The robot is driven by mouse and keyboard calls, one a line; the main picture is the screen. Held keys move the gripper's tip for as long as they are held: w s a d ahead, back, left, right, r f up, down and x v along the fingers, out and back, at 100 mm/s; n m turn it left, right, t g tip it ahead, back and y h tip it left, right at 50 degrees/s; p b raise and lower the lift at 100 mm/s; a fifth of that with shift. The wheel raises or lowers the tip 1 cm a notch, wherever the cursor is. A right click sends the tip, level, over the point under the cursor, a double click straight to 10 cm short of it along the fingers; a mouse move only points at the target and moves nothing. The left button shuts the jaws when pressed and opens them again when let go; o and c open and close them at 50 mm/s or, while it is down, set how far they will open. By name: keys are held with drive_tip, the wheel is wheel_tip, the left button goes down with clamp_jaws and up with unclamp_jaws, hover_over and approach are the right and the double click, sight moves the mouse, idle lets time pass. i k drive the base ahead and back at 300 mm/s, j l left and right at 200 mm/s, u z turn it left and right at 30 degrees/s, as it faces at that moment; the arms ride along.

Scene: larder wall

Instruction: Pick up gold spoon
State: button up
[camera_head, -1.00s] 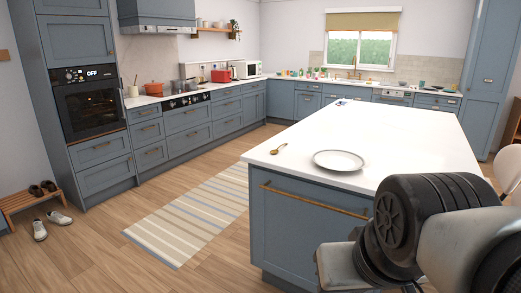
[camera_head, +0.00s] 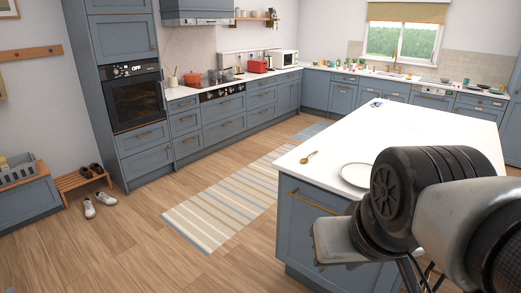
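The gold spoon (camera_head: 309,157) lies on the white top of the kitchen island (camera_head: 410,130), near its left edge. A white plate (camera_head: 354,174) lies to its right, partly hidden behind my arm. My arm fills the lower right of the view, in front of the island. The fingers of my gripper cannot be made out, so I cannot see whether it is open or shut. Nothing is seen touching the spoon.
A striped rug (camera_head: 225,205) lies on the wooden floor left of the island. Blue cabinets with an oven (camera_head: 137,95) line the left wall. A shoe bench (camera_head: 82,180) with shoes stands at far left. Floor between is clear.

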sight(304, 161)
drive_tip(key=i+u, duration=0.5)
drive_tip(key=i, duration=0.3)
drive_tip(key=i+j+u, duration=0.1)
drive_tip(key=i+u, duration=0.25)
drive_tip(key=i, duration=0.35)
drive_tip(key=i+l+u, duration=0.1)
drive_tip(key=i+u, duration=0.25)
drive_tip(key=i, duration=0.35)
drive_tip(key=i+z, duration=0.15)
drive_tip(key=z, duration=0.25)
drive_tip(key=i+z, duration=0.2)
drive_tip(key=z, duration=0.2)
drive_tip(key=i+z, duration=0.2)
drive_tip(key=z, duration=0.2)
drive_tip(key=i+j+z, duration=0.1)
drive_tip(key=z, duration=0.25)
drive_tip(key=i+z, duration=0.45)
drive_tip(key=z, duration=0.25)
drive_tip(key=i+j+z, duration=0.15)
drive_tip(key=z, duration=0.2)
drive_tip(key=l, duration=0.2)
